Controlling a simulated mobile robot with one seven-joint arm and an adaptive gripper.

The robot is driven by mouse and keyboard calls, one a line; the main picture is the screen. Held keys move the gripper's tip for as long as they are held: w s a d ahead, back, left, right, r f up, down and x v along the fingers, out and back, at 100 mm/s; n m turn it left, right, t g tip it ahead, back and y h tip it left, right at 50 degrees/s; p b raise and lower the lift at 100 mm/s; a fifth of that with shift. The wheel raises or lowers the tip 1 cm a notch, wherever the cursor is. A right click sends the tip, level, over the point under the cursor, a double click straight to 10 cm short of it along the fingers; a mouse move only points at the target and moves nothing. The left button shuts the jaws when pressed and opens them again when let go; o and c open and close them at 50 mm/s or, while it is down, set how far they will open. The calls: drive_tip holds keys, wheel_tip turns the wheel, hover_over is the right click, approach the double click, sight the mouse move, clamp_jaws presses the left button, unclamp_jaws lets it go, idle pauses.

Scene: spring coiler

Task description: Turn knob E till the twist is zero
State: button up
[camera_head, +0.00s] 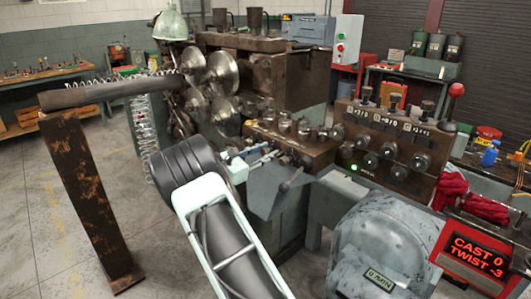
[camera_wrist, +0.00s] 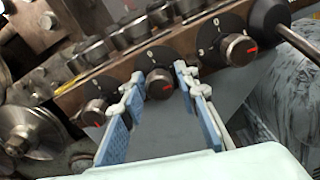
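The red-lit display (camera_head: 478,256) reads CAST 0 and TWIST -3. A row of dark round knobs with red marks on black dial plates shows in the wrist view. My gripper (camera_wrist: 160,80) is open, with its blue-padded fingers on either side of the middle knob (camera_wrist: 158,88). Contact with that knob cannot be told. Another knob (camera_wrist: 237,49) is to its right and one (camera_wrist: 95,113) to its left. The letters on the plates are not readable, so I cannot tell which is knob E. In the head view, my gripper (camera_head: 256,158) is partly hidden behind my wrist.
A panel (camera_head: 385,150) with several knobs and a red ball handle (camera_head: 456,90) stands further right. Large metal rollers (camera_head: 221,72) and a rusty post (camera_head: 88,195) with a spring are at the left.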

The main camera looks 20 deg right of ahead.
drive_tip(key=shift+c, duration=0.4)
clamp_jaws()
drive_tip(key=shift+f+m+b, duration=0.1)
drive_tip(key=shift+m+b, duration=0.2)
drive_tip(key=shift+b, duration=0.1)
